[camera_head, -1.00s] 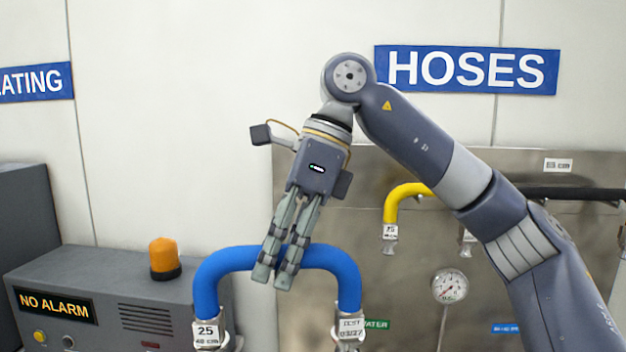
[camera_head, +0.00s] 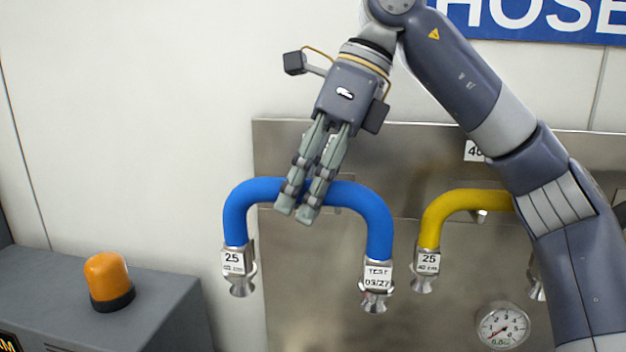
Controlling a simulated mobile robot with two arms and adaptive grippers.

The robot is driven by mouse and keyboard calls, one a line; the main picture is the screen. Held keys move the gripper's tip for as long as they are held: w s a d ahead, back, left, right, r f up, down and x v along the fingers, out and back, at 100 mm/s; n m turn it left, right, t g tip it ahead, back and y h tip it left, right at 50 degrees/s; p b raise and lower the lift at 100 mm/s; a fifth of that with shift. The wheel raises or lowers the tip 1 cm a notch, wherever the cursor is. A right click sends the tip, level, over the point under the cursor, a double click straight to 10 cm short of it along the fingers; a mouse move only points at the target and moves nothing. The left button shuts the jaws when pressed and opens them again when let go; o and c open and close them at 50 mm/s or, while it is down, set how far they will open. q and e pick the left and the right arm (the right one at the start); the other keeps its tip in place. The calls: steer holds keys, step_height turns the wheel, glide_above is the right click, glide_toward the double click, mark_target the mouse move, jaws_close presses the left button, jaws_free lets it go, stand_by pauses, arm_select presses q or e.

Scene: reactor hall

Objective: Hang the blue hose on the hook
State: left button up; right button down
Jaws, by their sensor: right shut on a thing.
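The blue hose (camera_head: 372,210) is bent in an arch, with a metal coupling and a white tag on each hanging end. My right gripper (camera_head: 298,213) is shut on the hose near the top of the arch, its fingers pointing down. The hose is held up in front of the left part of the steel panel. A hook for it cannot be made out; the hose and my gripper may cover it. My left gripper is not in view.
A yellow hose (camera_head: 455,204) hangs on the steel panel (camera_head: 420,155) to the right, partly behind my right arm. A pressure gauge (camera_head: 503,326) sits below it. A grey cabinet (camera_head: 165,310) with an orange beacon (camera_head: 108,277) stands at lower left.

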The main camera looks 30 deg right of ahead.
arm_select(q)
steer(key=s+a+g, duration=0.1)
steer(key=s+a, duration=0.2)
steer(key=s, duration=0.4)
arm_select(e)
steer(key=shift+s+a+r, duration=0.25)
steer(key=shift+r, duration=0.15)
steer(key=shift+w+d+f+p, duration=0.2)
steer(key=shift+w+d+p, duration=0.25)
steer(key=shift+w+d, duration=0.3)
steer(key=shift+w+d+p, duration=0.3)
steer(key=shift+w+d, duration=0.1)
steer(key=shift+w, duration=0.35)
steer(key=shift+w+d, duration=0.1)
steer(key=shift+w, duration=0.1)
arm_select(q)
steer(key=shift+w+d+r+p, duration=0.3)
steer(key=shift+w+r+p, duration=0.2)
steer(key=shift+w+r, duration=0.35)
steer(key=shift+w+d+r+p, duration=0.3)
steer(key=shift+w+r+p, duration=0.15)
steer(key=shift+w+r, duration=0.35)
arm_select(e)
steer(key=w+d+f, duration=0.3)
steer(key=w+d, duration=0.1)
steer(key=w, duration=0.2)
steer(key=shift+d+f, duration=0.3)
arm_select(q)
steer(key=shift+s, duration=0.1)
